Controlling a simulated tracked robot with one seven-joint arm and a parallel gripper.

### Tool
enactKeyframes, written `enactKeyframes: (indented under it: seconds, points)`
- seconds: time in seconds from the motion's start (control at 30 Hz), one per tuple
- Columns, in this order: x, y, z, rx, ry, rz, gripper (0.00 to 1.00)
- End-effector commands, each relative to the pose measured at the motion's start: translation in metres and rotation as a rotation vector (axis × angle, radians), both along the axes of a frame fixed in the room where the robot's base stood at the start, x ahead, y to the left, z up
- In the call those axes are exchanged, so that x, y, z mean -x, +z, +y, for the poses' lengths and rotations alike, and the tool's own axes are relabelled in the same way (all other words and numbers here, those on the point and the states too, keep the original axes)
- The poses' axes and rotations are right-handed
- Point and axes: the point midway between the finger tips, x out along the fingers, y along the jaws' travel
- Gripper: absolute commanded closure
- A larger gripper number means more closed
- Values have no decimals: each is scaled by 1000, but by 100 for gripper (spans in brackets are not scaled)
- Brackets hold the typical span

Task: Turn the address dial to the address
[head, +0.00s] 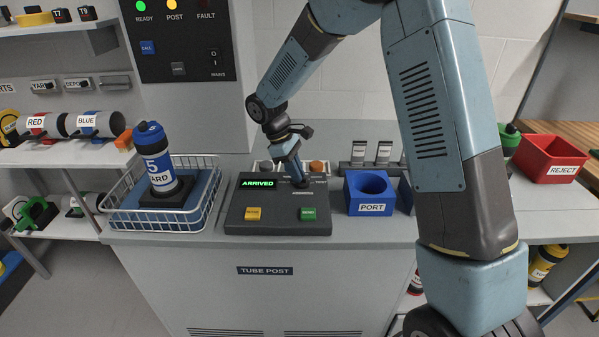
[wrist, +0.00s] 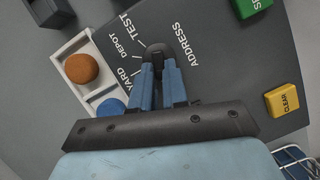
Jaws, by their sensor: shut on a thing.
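The address dial (wrist: 157,49) is a small black knob on the grey console, with the words TEST, DEPOT and YARD beside it and ADDRESS on its other side. My gripper (wrist: 158,75) is shut on the knob, one blue finger on each side. Which word the dial points to I cannot tell. In the head view my gripper (head: 300,181) reaches down to the console (head: 270,215) and hides the dial. The console's green display reads ARRIVED (head: 258,183). A blue carrier (head: 156,160), marked 5 and apparently YARD, stands upright in the wire basket.
The wire basket (head: 118,212) is left of the console. The blue PORT block (head: 371,208) is close on its right. A yellow CLEAR button (wrist: 282,102) and a green button (wrist: 255,6) lie near the dial. An orange knob (wrist: 80,68) and blue knob (wrist: 110,107) sit alongside.

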Motion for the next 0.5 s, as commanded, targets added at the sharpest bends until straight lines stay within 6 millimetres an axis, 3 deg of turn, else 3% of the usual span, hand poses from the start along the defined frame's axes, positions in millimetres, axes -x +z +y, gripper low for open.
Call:
enactKeyframes:
  seconds: [0.1, 0.13, 0.37, 0.5]
  points:
    - [3, -4, -6, 12, -5, 14, 100]
    - [3, -4, -6, 12, -5, 14, 85]
    - [3, -4, -7, 12, -5, 13, 63]
    - [2, -4, -6, 11, -6, 11, 61]
